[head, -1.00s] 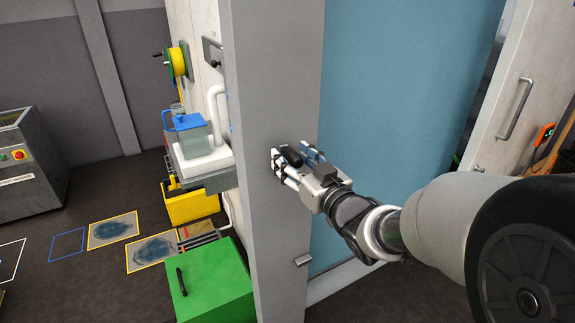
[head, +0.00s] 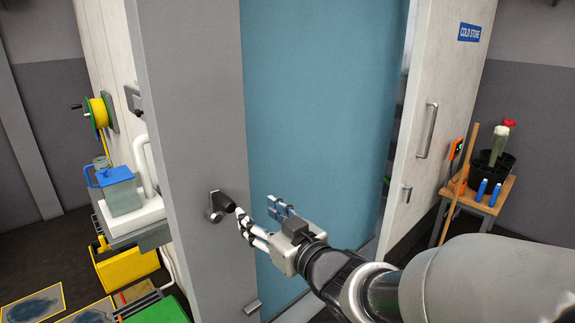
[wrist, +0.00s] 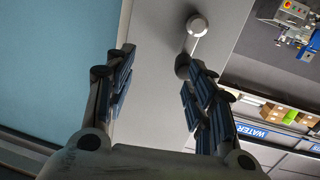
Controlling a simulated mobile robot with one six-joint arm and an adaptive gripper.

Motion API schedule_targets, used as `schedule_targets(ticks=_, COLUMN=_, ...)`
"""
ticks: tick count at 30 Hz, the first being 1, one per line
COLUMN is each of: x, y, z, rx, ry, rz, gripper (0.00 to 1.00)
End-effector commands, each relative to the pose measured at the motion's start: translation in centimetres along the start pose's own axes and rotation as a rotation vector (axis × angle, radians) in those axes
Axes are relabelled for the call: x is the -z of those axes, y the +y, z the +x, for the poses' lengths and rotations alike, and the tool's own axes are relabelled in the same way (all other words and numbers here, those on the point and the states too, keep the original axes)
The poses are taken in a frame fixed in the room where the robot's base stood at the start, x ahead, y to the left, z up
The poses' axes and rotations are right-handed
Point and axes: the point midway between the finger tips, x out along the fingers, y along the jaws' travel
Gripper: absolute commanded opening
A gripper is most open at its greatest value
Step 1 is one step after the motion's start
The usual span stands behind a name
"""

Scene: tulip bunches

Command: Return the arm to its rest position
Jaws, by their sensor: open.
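My gripper (head: 258,210) is open and empty in front of a tall grey door panel (head: 195,130). In the head view its fingers lie just right of a dark lever handle (head: 216,206) on that panel. In the wrist view my gripper's two fingers (wrist: 158,72) are spread apart with nothing between them. The handle's round silver end (wrist: 197,26) shows beyond the right finger, and its dark grip lies close to that fingertip. I cannot tell whether they touch. My arm is stretched out from the lower right.
A shelf with a blue-lidded jug (head: 118,190) and a yellow bin (head: 125,268) are at left.

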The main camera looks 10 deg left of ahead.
Motion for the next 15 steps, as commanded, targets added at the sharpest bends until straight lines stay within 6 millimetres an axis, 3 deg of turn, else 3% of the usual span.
schedule_targets(ticks=3, x=-0.2, y=4.9, z=-3.8, rx=-0.191, ry=-0.127, rz=-0.015, gripper=0.5)
schedule_targets(ticks=8, x=-2.4, y=9.7, z=-11.7, rx=-0.435, ry=-0.357, rz=0.031, gripper=0.5)
schedule_targets(ticks=11, x=-4.4, y=10.7, z=-17.4, rx=-0.547, ry=-0.506, rz=0.098, gripper=0.5)
schedule_targets(ticks=15, x=-7.3, y=9.2, z=-25.3, rx=-0.641, ry=-0.711, rz=0.224, gripper=0.5)
